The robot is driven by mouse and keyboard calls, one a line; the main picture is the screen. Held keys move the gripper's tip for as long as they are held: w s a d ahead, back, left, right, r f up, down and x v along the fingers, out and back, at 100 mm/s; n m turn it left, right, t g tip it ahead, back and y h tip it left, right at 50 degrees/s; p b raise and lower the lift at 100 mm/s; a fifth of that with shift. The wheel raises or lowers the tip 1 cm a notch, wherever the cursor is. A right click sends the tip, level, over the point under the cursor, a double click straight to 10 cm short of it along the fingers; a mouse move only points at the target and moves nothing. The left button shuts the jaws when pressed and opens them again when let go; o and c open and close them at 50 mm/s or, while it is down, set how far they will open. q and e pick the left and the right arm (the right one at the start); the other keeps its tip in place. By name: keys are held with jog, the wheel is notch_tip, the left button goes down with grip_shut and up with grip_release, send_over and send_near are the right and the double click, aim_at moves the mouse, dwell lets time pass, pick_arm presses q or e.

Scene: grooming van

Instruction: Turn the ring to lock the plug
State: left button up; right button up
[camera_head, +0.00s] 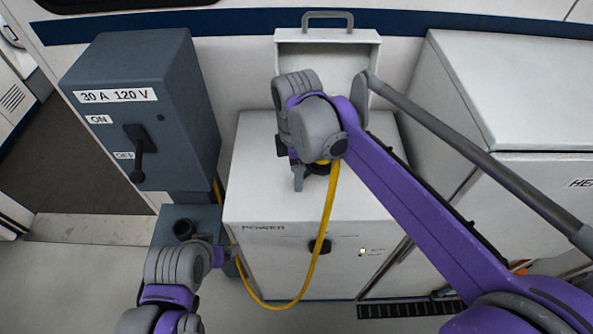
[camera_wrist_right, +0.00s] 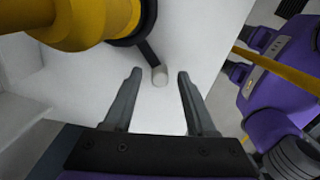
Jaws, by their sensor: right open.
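The yellow plug (camera_wrist_right: 85,20) fills the upper left of the right wrist view. A black ring (camera_wrist_right: 149,22) sits around its base, with a short dark lever ending in a pale knob (camera_wrist_right: 160,76). My right gripper (camera_wrist_right: 159,74) is open, with its fingers on either side of the knob and apart from it. In the head view my right gripper (camera_head: 300,182) is over the top of the white power cabinet (camera_head: 260,190), and my wrist hides most of the plug and ring. My left arm is low at the left; its gripper (camera_head: 222,254) shows too poorly to judge its jaws.
A yellow cable (camera_head: 323,235) hangs from the plug down the cabinet front and loops left. A dark grey switch box (camera_head: 140,95) with a black handle stands at the left. White cabinets (camera_head: 530,90) stand at the right. A raised lid (camera_head: 325,55) stands behind the plug.

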grip_shut()
dwell(1.4)
